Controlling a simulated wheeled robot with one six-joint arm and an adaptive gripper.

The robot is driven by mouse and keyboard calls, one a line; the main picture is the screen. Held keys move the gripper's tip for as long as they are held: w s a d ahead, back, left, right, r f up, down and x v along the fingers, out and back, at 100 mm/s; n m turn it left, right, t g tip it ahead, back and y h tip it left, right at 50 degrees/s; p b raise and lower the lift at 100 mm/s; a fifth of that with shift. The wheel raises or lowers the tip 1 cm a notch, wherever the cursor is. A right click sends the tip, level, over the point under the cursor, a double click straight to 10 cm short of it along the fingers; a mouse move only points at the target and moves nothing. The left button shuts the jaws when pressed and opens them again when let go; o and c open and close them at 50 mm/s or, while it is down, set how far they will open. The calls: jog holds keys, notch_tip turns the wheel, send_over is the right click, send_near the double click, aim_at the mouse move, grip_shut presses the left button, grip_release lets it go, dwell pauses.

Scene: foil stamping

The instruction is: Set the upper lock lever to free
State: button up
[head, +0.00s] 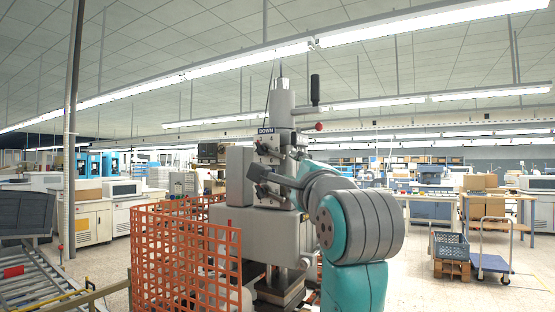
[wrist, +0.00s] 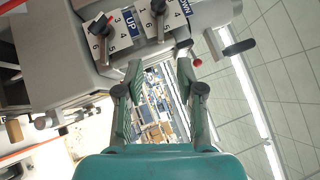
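The grey stamping machine (head: 277,222) stands in front of me and fills the upper left of the wrist view (wrist: 50,70). Two dark-knobbed levers sit on white numbered plates. The one nearer the DOWN plate (wrist: 184,8), which appears to be the upper lever (wrist: 158,7), is cut by the frame's top edge. The other lever (wrist: 101,22) lies to its left, across the UP plate (wrist: 127,22). I cannot read a free or locked mark. My gripper (wrist: 158,67) is open and empty, its fingertips just below the plates in the picture. In the head view my arm hides most of it.
A red-tipped rod (wrist: 195,62) and a black handle (wrist: 238,47) stick out right of the fingers. An orange mesh guard (head: 185,260) stands left of the machine's base. A roller conveyor (head: 40,285) is at far left, a cart (head: 490,263) at right.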

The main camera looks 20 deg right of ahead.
aim_at(279, 156)
jog(key=x, duration=1)
jog(key=shift+w, duration=0.1)
grip_shut()
